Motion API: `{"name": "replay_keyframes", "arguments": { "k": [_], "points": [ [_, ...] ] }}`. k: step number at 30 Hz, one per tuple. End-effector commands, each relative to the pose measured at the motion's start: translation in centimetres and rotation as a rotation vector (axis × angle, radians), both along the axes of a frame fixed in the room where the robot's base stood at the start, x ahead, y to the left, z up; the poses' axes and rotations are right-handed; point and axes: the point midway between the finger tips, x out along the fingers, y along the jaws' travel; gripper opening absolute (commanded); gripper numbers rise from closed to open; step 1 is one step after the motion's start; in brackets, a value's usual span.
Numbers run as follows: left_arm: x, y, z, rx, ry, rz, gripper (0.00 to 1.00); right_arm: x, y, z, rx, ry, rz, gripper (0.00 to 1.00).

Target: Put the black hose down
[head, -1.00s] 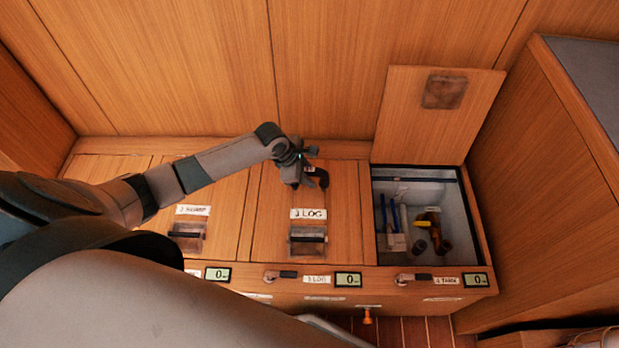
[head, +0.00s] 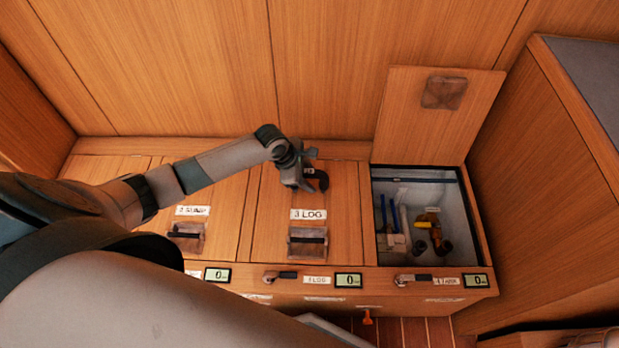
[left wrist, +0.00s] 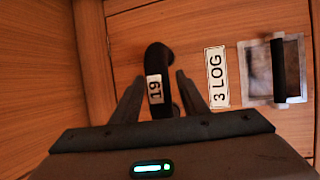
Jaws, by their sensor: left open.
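The black hose (head: 322,180) is a short curved piece on the lid marked 3 LOG (head: 270,225), near the lid's back. In the left wrist view the hose (left wrist: 158,60) carries a white tag reading 19 and lies between the finger tips. My left gripper (head: 307,176) is open around or just above it; I cannot tell whether a finger touches it. The fingers also show in the left wrist view (left wrist: 158,90). Part of the hose is hidden by the gripper. My right gripper is not in view.
An open compartment (head: 375,225) at right holds pipes and a yellow-handled valve (head: 430,222); its lid (head: 430,125) stands raised behind it. A recessed latch (head: 307,241) sits at the front of the 3 LOG lid. A wooden cabinet (head: 540,160) stands at far right.

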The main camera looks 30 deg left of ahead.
Motion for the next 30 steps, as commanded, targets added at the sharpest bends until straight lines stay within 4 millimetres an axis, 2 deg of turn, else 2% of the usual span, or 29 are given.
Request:
{"name": "replay_keyframes", "arguments": {
  "k": [8,12,21,30],
  "points": [
    [-1.0,0.8,3.0,-0.001,-0.001,0.000,0.40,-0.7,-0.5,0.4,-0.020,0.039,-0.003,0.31],
    [-1.9,1.5,5.3,-0.001,0.000,0.000,0.40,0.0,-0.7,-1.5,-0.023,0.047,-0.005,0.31],
    [-3.4,2.8,9.6,-0.001,0.000,0.001,0.40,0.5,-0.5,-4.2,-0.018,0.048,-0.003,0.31],
    [-3.9,3.2,10.8,-0.002,0.001,0.000,0.40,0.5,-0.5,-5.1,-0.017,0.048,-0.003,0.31]
  ]
}}
